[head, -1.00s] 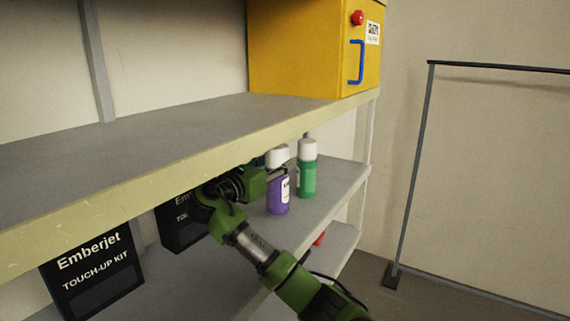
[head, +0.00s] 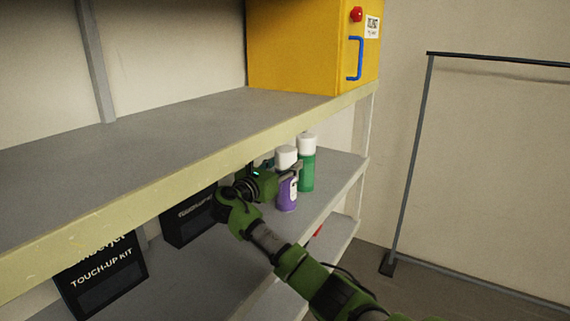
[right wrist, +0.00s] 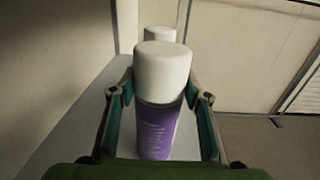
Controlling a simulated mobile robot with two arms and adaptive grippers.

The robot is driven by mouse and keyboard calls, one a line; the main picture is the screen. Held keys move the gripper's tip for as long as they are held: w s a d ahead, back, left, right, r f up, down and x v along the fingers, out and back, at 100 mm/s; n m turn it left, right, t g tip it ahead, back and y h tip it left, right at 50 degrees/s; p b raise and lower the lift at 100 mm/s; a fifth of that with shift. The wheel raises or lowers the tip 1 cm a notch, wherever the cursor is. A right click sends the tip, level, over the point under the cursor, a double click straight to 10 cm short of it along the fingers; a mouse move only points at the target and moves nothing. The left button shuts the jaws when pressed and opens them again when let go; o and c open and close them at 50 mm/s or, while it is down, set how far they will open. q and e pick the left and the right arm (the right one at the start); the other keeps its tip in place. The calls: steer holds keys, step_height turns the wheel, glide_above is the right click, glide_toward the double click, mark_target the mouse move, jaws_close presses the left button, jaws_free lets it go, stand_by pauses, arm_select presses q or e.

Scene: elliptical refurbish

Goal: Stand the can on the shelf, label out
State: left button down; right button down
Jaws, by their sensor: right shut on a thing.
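The purple can (head: 287,201) with a white cap stands upright on the lower shelf (head: 330,184). A pale label patch shows on its right side in the head view, partly covered by my gripper. My right gripper (head: 288,172) reaches in under the upper shelf and is shut on this can. In the right wrist view the can (right wrist: 158,128) sits between the two fingers, with faint pale print on the side facing the camera. My left gripper is not in view.
A green can (head: 307,172) with a white cap stands close behind the purple one. Black touch-up kit boxes (head: 103,285) stand to the left. The upper shelf edge (head: 200,168) hangs just above my arm. A yellow box (head: 300,45) sits on the upper shelf.

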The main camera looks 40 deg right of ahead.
steer(key=c, duration=1.2)
jaws_free()
steer(key=shift+o, duration=0.2)
steer(key=b+v, duration=0.3)
steer(key=v, duration=0.9)
steer(key=shift+r+b, duration=0.2)
steer(key=shift+b, duration=0.1)
